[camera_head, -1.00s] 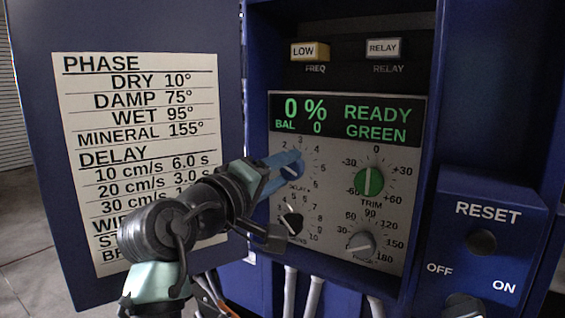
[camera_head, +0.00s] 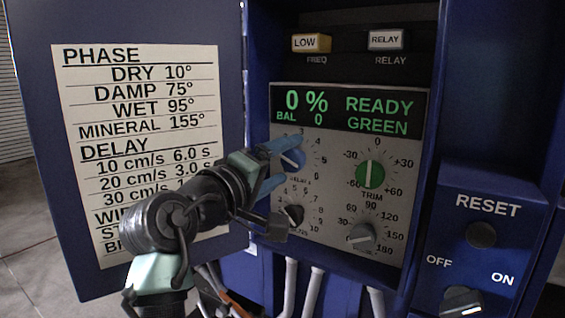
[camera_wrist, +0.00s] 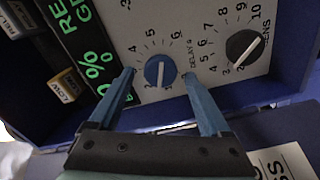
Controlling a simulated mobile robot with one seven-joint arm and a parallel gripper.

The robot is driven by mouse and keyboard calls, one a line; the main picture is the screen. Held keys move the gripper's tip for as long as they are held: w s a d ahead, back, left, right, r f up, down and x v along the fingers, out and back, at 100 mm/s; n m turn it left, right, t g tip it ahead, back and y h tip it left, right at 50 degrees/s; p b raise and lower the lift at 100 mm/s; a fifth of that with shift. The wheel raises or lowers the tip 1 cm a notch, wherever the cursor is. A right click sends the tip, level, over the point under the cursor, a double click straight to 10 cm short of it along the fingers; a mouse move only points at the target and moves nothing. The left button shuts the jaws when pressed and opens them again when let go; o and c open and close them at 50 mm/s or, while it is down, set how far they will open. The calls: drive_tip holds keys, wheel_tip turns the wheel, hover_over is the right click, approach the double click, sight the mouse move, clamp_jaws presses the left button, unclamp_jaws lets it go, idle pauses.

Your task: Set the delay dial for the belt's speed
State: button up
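The delay dial (camera_head: 293,160) is a blue knob with a white pointer line, on the grey panel under the display. In the wrist view the delay dial (camera_wrist: 160,71) sits between my gripper's blue fingertips, with a gap on each side. Its white line runs toward the bottom of that view; I cannot read the exact value. My gripper (camera_head: 287,161) is open and empty at the dial, and it also shows in the wrist view (camera_wrist: 158,76). The chart (camera_head: 135,130) lists delay 6.0 s for 10 cm/s and 3.0 s for 20 cm/s; my arm hides part of lower rows.
The sens knob (camera_head: 293,215) is close below, beside my gripper. The green trim knob (camera_head: 370,174) and the phase knob (camera_head: 361,235) are to the right. The display (camera_head: 348,112) reads 0 %, READY GREEN. A reset box (camera_head: 487,207) juts out at right.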

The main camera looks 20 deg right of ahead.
drive_tip(key=shift+s+a+f+b, duration=0.1)
drive_tip(key=shift+s+a+b, duration=0.15)
drive_tip(key=shift+a+b, duration=0.1)
drive_tip(key=b+v, duration=0.5)
drive_tip(key=v, duration=0.7)
drive_tip(key=shift+s, duration=0.1)
